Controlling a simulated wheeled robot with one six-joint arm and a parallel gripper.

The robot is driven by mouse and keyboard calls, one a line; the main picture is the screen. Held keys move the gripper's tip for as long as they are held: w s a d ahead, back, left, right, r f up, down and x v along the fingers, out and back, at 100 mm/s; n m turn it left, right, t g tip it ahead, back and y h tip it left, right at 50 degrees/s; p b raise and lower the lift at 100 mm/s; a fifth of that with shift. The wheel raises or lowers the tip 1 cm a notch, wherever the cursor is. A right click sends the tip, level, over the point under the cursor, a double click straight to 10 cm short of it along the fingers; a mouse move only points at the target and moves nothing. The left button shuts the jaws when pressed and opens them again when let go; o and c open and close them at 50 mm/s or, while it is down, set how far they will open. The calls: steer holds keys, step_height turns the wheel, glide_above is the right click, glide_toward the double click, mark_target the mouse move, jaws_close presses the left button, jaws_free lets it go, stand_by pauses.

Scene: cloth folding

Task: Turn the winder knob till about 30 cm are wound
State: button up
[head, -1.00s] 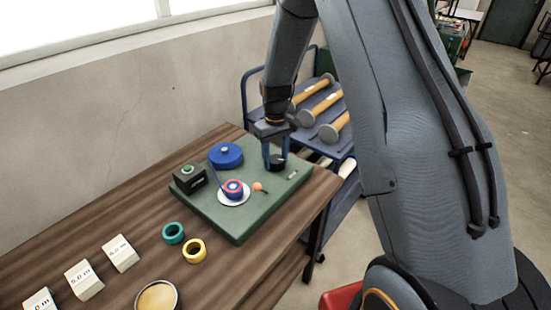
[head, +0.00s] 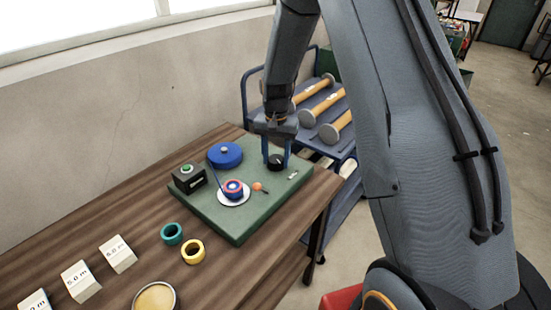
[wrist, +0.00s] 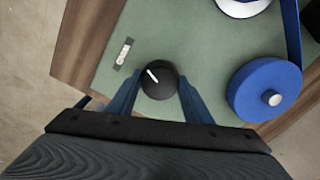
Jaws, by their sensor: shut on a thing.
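The black winder knob (head: 276,164) stands on the green board (head: 240,230) near its back right corner. In the wrist view the knob (wrist: 160,80) shows a white pointer mark aimed up and left. My gripper (head: 275,158) reaches down from above, its two blue fingers on either side of the knob and shut on it. A blue spool (head: 225,155) sits at the back of the board.
A small orange ball (head: 257,186) lies by the roll. Teal (head: 172,233) and yellow (head: 193,251) rings, a round tin (head: 156,297) and white length blocks (head: 118,253) stand on the wooden table. A cart with hammers (head: 320,108) is behind.

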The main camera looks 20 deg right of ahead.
mark_target(276, 159)
steer(key=shift+m, duration=0.6)
steer(key=o, duration=1.1)
steer(key=shift+c, duration=0.2)
steer(key=shift+r+b, duration=1.1)
steer(key=shift+r, duration=2.8)
steer(key=s+r+n+t, duration=0.1)
steer(key=s+n, duration=0.6)
steer(key=s, duration=1.8)
steer(key=shift+r, duration=0.35)
